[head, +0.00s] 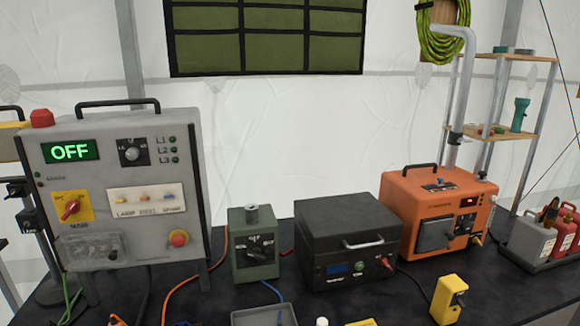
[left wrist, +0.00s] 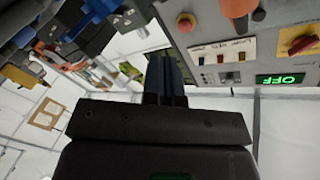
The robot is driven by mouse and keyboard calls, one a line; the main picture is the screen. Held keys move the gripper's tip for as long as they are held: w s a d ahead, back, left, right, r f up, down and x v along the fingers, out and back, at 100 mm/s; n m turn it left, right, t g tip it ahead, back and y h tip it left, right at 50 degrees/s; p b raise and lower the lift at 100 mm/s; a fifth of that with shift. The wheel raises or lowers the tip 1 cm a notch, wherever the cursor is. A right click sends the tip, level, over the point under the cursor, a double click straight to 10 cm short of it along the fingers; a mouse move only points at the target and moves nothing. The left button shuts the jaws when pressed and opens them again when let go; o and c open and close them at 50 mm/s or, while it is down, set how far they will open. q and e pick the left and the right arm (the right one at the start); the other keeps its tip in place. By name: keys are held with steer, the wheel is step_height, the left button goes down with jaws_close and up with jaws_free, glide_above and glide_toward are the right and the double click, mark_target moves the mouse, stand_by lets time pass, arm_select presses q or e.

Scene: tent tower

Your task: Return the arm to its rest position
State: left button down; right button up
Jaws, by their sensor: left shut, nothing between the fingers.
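My left gripper (left wrist: 166,75) shows in the left wrist view, with its two dark fingers together and nothing between them. It is apart from the grey control panel (head: 115,190), which also shows in the left wrist view (left wrist: 225,25) at the upper right, turned over. The panel's display (head: 70,152) reads OFF in green. Neither arm nor gripper shows in the head view. My right gripper is in neither view.
A dark table (head: 300,300) holds a green switch box (head: 253,255), a black case (head: 345,240), an orange unit (head: 430,215), a yellow device (head: 448,300) and a grey tray (head: 262,317). A shelf (head: 520,132) stands at the right. Cables cross the tabletop.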

arm_select(q)
steer(key=s+d+f+n+g+y, duration=0.2)
steer(key=s+f+n+g, duration=0.3)
steer(key=s+f, duration=0.9)
steer(key=s+d+n, duration=0.1)
steer(key=s+n, duration=0.1)
steer(key=n, duration=0.1)
steer(key=shift+s+d+f+n+g+y, duration=0.25)
steer(key=shift+s+f+n+g+y, duration=0.05)
steer(key=shift+s+f+n, duration=0.1)
steer(key=shift+a, duration=0.1)
